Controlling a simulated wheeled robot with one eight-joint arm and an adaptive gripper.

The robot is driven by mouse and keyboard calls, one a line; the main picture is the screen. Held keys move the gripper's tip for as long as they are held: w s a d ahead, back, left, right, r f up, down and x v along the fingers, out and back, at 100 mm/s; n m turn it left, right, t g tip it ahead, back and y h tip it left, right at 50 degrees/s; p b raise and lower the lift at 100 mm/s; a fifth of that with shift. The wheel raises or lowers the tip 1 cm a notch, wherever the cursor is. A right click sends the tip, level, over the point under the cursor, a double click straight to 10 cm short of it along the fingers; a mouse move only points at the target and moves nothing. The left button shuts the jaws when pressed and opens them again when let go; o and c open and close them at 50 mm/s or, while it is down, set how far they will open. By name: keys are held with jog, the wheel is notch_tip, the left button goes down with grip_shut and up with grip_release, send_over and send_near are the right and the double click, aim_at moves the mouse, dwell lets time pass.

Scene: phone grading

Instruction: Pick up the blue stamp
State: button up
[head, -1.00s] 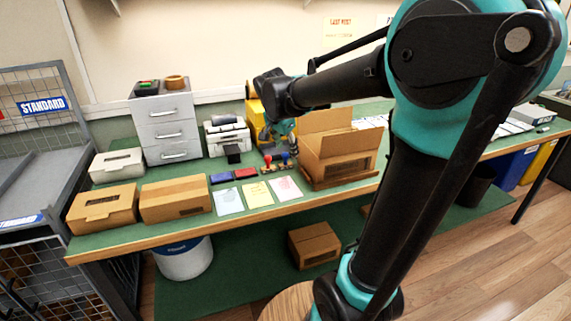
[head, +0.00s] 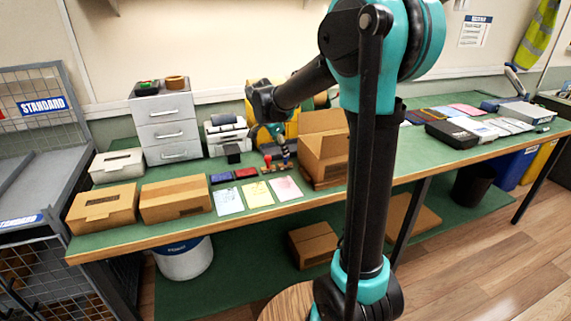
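The blue stamp (head: 287,161) stands upright on the green bench top, just left of the open cardboard box. It is small here, and its upper part is close under my gripper or partly covered by it. A red stamp (head: 267,163) stands just to its left. My gripper (head: 282,146) points down directly above the blue stamp. I cannot tell whether it touches the stamp or whether its fingers are open or shut.
The open cardboard box (head: 322,150) stands close on the right. Blue (head: 221,178) and red (head: 246,173) ink pads and several paper sheets lie in front to the left. A label printer (head: 227,135) and yellow machine (head: 291,122) stand behind. Closed cartons (head: 176,200) line the left.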

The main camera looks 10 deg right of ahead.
aim_at(285, 161)
jog(key=shift+s+d+x, duration=0.1)
jog(key=shift+s+x, duration=0.05)
jog(key=shift+x, duration=1.4)
jog(key=shift+s+d+x, duration=0.1)
jog(key=shift+x, duration=1.5)
jog(key=shift+c, duration=0.6)
grip_shut()
notch_tip(285, 161, up, 20)
